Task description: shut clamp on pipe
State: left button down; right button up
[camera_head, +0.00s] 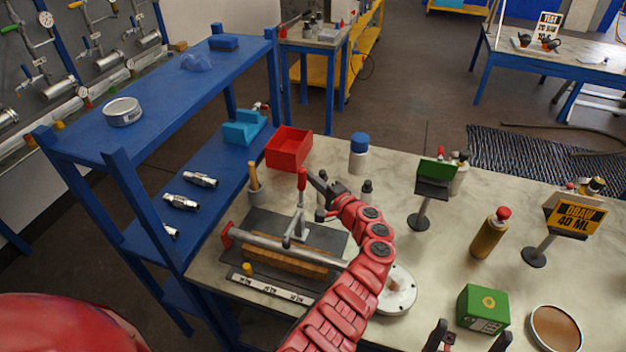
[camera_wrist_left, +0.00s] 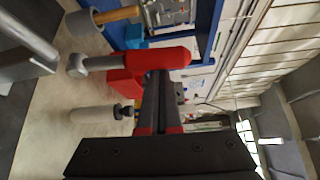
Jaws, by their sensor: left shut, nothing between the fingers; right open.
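The clamp with its red handle (camera_head: 302,180) stands on a dark plate, its handle upright above the grey pipe (camera_head: 320,257). The pipe lies along a wooden block. My left gripper (camera_head: 316,178) is shut and empty, just right of the handle's upper part. In the left wrist view the red handle (camera_wrist_left: 150,59) lies right beside the shut fingers (camera_wrist_left: 157,78); I cannot tell whether they touch. The pipe (camera_wrist_left: 28,40) shows at the left there. My right gripper (camera_head: 467,338) is open and empty at the bottom edge, away from the clamp.
A red bin (camera_head: 289,148) and a blue-capped bottle (camera_head: 359,153) stand behind the clamp. A round white flange (camera_head: 398,292) is to its right. A green box (camera_head: 483,308) and an amber bottle (camera_head: 490,232) stand further right. A blue shelf (camera_head: 165,112) borders the left.

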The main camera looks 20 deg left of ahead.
pick_arm(q)
jog(key=s+n+b, duration=0.1)
jog(key=b, duration=0.2)
jog(key=shift+s+y, duration=0.15)
jog(key=shift+y, duration=0.25)
